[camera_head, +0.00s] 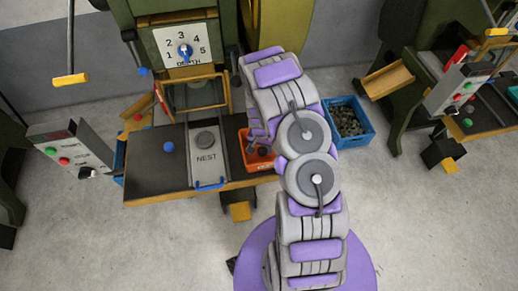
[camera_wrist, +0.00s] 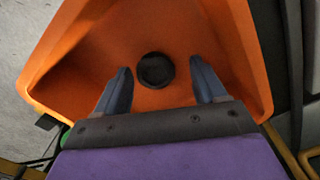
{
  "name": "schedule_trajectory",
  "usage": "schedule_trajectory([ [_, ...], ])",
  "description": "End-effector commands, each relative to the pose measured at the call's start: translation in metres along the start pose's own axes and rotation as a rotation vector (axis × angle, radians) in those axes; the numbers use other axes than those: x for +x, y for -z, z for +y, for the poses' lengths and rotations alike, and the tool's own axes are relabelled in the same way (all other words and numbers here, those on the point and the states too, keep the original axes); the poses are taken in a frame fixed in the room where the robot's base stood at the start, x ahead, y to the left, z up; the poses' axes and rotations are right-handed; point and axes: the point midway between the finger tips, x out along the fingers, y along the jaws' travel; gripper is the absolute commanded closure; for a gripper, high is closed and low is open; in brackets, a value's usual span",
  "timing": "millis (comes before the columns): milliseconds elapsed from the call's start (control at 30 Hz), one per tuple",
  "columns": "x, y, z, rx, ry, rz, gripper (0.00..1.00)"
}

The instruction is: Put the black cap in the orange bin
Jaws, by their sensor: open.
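The orange bin (camera_head: 263,163) stands at the right end of the work table, partly hidden by my arm. In the wrist view the orange bin (camera_wrist: 70,58) fills most of the picture. The black cap (camera_wrist: 155,70) is a dark round piece seen inside the bin's outline, apart from both fingers. I cannot tell whether it rests on the bin's floor. My gripper (camera_wrist: 160,66) is open above the bin, with one blue-grey finger on each side of the cap. In the head view my gripper's fingers are mostly hidden by the arm.
A grey NEST plate (camera_head: 207,169) with a round grey piece (camera_head: 205,139) lies left of the bin. A blue ball knob (camera_head: 168,146) is further left. The green press (camera_head: 185,45) stands behind. A blue bin (camera_head: 365,134) of small parts is on the right.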

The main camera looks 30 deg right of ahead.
Motion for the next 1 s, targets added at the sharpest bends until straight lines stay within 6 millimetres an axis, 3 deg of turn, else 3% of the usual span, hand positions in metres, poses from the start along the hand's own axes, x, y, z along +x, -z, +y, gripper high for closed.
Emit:
schedule_trajectory([
  [500,-0.093,-0.006,-0.006,0.001,-0.007,0.01,0.29],
  [767,-0.124,-0.004,-0.002,-0.012,-0.002,0.002,0.29],
  [867,-0.148,-0.011,-0.002,-0.042,-0.001,-0.003,0.29],
  [1000,-0.197,-0.037,-0.005,-0.108,-0.005,-0.014,0.29],
])
